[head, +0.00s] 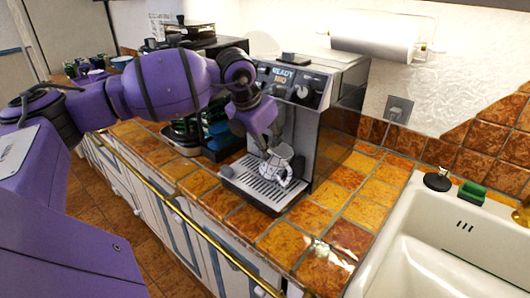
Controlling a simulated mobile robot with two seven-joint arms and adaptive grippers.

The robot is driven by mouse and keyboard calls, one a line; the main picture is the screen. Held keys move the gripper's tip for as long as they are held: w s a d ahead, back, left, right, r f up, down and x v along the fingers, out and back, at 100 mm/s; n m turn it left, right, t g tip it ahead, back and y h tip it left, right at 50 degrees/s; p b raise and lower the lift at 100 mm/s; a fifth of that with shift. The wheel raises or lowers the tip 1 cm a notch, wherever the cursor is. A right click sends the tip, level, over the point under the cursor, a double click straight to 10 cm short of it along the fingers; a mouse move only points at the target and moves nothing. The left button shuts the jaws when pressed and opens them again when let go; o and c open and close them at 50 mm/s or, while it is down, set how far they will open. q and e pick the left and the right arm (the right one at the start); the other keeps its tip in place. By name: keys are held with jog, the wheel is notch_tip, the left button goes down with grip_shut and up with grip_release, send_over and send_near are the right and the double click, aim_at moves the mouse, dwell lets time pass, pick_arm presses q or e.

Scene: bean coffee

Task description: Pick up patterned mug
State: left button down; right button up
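A small pale mug with dark markings (279,171) is at the drip tray (254,182) of the espresso machine (320,125), under its brewing head. It looks like the patterned mug, but the pattern is too small to read clearly. My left arm reaches in from the left across the counter. Its gripper (269,152) points down at the mug's upper left side, very close to or touching it. The fingers are small and merge with the mug, so I cannot tell whether they are closed on it. My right gripper is not in view.
A dark coffee appliance (188,136) stands left of the espresso machine, partly behind my arm. A white sink (450,235) with a green sponge (472,192) is at the right. Tiled counter (325,215) between machine and sink is clear. A brass rail (190,220) runs along the front edge.

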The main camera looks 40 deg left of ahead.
pick_arm(q)
jog(key=shift+w+a+r, duration=0.15)
jog(key=shift+w+r, duration=0.05)
jog(key=shift+r, duration=0.2)
jog(key=shift+w+a+r, duration=0.15)
jog(key=shift+r, duration=0.25)
jog(key=shift+s, duration=0.7)
jog(key=s+p, duration=0.5)
jog(key=s, duration=1.1)
jog(key=shift+s+a+p, duration=0.35)
jog(key=shift+s+p, duration=0.05)
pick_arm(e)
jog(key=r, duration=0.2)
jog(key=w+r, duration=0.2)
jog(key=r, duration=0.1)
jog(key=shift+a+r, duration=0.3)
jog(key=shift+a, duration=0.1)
